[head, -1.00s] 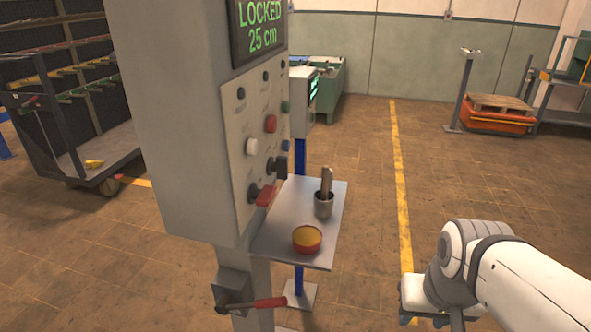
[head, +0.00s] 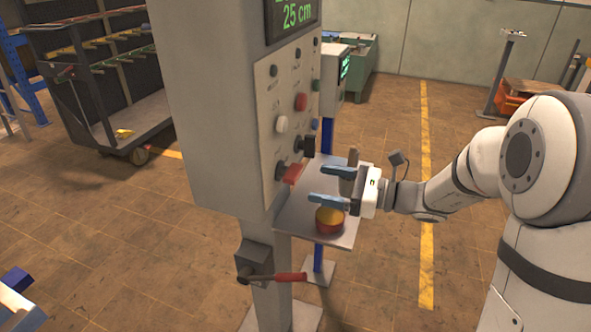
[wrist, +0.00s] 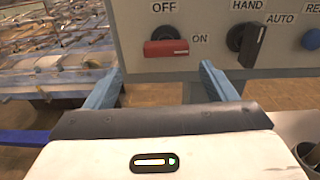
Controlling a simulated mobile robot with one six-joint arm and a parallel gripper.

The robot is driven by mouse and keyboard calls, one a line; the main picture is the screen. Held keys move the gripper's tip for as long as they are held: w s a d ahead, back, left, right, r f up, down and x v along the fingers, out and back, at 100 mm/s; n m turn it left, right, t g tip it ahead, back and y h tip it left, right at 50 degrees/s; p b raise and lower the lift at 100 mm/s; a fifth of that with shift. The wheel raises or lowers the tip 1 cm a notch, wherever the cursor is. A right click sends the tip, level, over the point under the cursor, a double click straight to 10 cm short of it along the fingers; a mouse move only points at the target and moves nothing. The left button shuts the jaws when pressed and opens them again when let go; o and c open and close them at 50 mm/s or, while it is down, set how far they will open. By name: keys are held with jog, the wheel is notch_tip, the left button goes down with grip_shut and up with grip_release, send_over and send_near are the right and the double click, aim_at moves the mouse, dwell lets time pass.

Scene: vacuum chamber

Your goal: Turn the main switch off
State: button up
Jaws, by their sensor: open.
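The main switch is a red handle (head: 293,173) low on the control panel (head: 268,115) of the grey column. In the wrist view the red handle (wrist: 168,48) lies level, its end towards the ON label, with OFF printed above it. My gripper (head: 318,184) is open, its two blue fingers pointing at the panel, a short way from the switch. In the wrist view my gripper (wrist: 161,70) has its fingers spread either side of the red handle and below it. Nothing is between them, and I see no contact.
A black HAND/AUTO knob (wrist: 252,43) sits right of the switch, a blue button (wrist: 312,39) beyond it. A red-handled lever (head: 290,277) juts out lower on the column.

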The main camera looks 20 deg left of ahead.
aim_at(299, 175)
jog(key=shift+w+a+r+m, duration=0.1)
jog(key=shift+w+a+m, duration=0.25)
jog(key=shift+a, duration=0.2)
jog(key=a, duration=0.4)
jog(key=a+p, duration=0.1)
jog(key=a, duration=0.1)
jog(key=shift+w+a, duration=0.35)
jog(key=shift+a, duration=0.05)
jog(key=shift+c, duration=0.4)
jog(key=c, duration=0.9)
